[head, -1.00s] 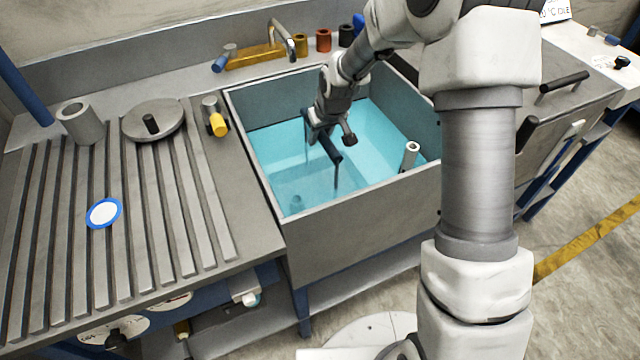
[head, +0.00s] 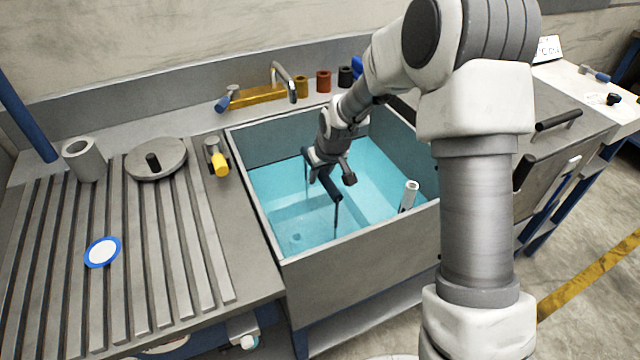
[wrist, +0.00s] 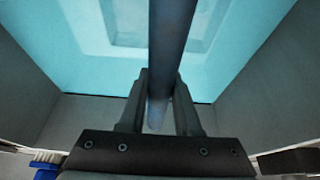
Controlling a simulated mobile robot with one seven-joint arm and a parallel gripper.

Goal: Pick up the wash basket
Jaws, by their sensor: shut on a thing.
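The wash basket shows mainly as its dark bar handle (head: 331,188) over the sink, with a thin upright rod running down from each end toward the water. My gripper (head: 318,174) reaches down into the sink from behind and is shut on this handle. In the wrist view the handle (wrist: 172,45) runs between the two fingers of my gripper (wrist: 160,90). A pale square outline shows through the water below it; I cannot tell whether this is the basket's body or the sink floor.
The sink's grey walls (head: 350,240) surround the handle on all sides. A pale tube (head: 409,195) stands in the sink's right side. On the left are a ribbed drainboard (head: 130,270), a round lid (head: 156,158) and a yellow-ended valve (head: 217,160). A tap (head: 284,80) stands behind.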

